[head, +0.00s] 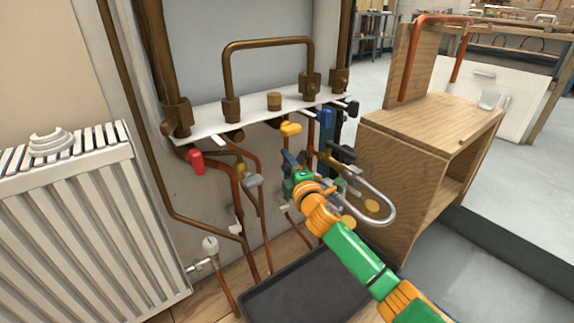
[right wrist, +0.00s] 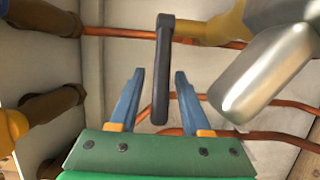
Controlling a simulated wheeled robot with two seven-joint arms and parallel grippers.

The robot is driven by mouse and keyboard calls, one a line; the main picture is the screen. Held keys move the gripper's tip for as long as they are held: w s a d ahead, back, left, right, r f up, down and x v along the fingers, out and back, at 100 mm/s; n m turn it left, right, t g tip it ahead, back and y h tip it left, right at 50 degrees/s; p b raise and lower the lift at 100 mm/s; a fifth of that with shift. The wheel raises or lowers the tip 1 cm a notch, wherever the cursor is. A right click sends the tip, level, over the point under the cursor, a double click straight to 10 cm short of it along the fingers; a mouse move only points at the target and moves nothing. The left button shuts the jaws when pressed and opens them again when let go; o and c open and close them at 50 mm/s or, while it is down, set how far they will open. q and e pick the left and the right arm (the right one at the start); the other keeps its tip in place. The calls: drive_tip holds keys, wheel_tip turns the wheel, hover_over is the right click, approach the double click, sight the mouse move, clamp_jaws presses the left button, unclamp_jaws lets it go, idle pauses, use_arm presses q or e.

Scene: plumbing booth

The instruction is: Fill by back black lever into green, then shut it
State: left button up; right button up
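My right gripper (head: 292,162) reaches in from the lower right of the head view, in front of the pipework. In the right wrist view its two blue fingers (right wrist: 159,78) are apart, one on each side of a dark lever (right wrist: 163,65). The lever hangs down from a brass valve body (right wrist: 220,25) and shows a gap to each finger. I cannot pick out this same lever for certain in the head view; a black handle (head: 345,152) shows just right of the gripper. A silver curved spout (head: 378,212) is beside my gripper. I cannot identify a green container. My left gripper is out of view.
A red lever (head: 195,162), a yellow lever (head: 290,128) and a blue part (head: 325,120) sit below the white shelf (head: 205,128). A dark tray (head: 285,295) lies below. A radiator (head: 75,225) stands left, a wooden cabinet (head: 415,130) right. Copper pipes run behind.

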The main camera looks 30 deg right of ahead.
clamp_jaws()
drive_tip(key=shift+f, duration=0.1)
idle(1.1)
